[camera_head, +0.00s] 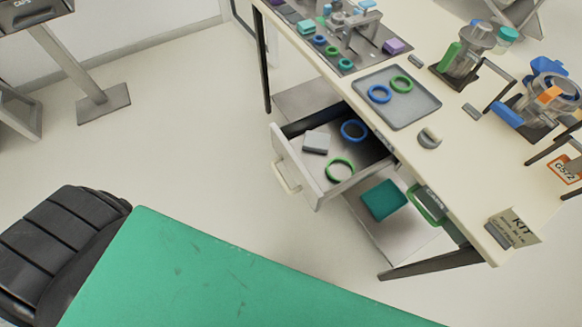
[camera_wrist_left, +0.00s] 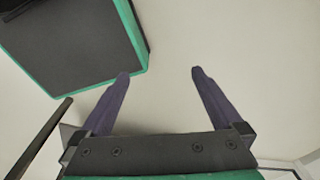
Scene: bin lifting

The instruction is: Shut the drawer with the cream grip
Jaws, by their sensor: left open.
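The drawer with the cream grip (camera_head: 286,178) stands pulled out from under the cream bench (camera_head: 440,160), its front (camera_head: 300,165) facing left. Inside it lie a blue ring (camera_head: 353,131), a green ring (camera_head: 340,170) and a grey block (camera_head: 316,142). A second drawer front with a green grip (camera_head: 427,205) is to its right and looks shut. My left gripper (camera_wrist_left: 160,73) shows only in the left wrist view, its two dark fingers wide apart with nothing between them. The drawer cannot be made out in that view. My right gripper is in neither view.
Open floor (camera_head: 180,150) lies left of the drawer. A grey tray (camera_head: 405,110) with two rings and several tools stand on the bench.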

